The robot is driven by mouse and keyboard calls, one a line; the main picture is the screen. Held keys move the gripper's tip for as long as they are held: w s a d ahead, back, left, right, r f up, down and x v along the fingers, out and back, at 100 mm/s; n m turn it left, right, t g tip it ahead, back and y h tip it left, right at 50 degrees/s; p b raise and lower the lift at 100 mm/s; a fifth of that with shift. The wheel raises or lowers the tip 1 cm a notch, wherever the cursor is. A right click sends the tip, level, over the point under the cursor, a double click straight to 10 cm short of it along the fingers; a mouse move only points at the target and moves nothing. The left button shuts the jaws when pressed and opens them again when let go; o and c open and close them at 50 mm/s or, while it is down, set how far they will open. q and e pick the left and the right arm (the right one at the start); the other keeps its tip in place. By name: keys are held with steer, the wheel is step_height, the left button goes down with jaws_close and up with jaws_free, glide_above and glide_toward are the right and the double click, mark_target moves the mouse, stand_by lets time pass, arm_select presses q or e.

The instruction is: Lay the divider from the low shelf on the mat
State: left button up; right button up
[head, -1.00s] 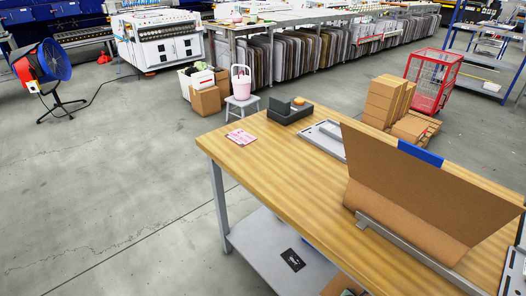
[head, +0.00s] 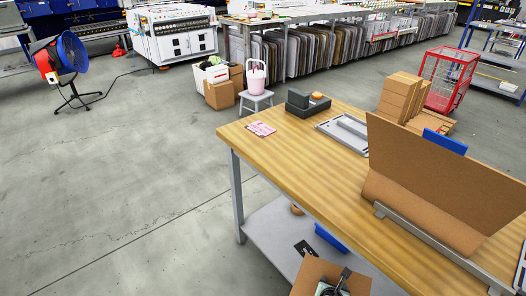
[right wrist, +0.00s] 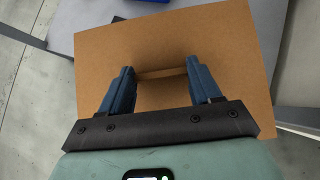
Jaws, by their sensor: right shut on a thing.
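A flat brown board, which looks like the divider (head: 312,273), shows at the bottom of the head view, in front of the low grey shelf (head: 262,236). My right gripper (head: 338,284) is over it, partly cut off by the frame edge. In the right wrist view the divider (right wrist: 230,40) fills the middle, and my right gripper (right wrist: 161,76) is shut on a raised strip across it, one blue finger at each end. I cannot make out a mat for certain. My left gripper is out of view.
The wooden table (head: 290,155) carries a large upright brown panel (head: 430,160) behind a metal rail (head: 440,245), a grey tray (head: 345,134) and a pink card (head: 262,129). A black card (head: 304,248) and a blue object (head: 331,238) lie on the shelf.

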steer(key=s+a+r+n+y, duration=0.1)
steer(key=a+r+n+y, duration=0.1)
steer(key=a+r, duration=0.6)
steer(key=s+a+r+n+t+y, duration=0.1)
steer(key=s+a+r+n+y, duration=0.1)
steer(key=a+r, duration=0.6)
step_height(320, 180, up, 3)
steer(key=shift+a+r+n, duration=0.1)
steer(key=shift+a+n, duration=0.2)
steer(key=shift+n, duration=0.3)
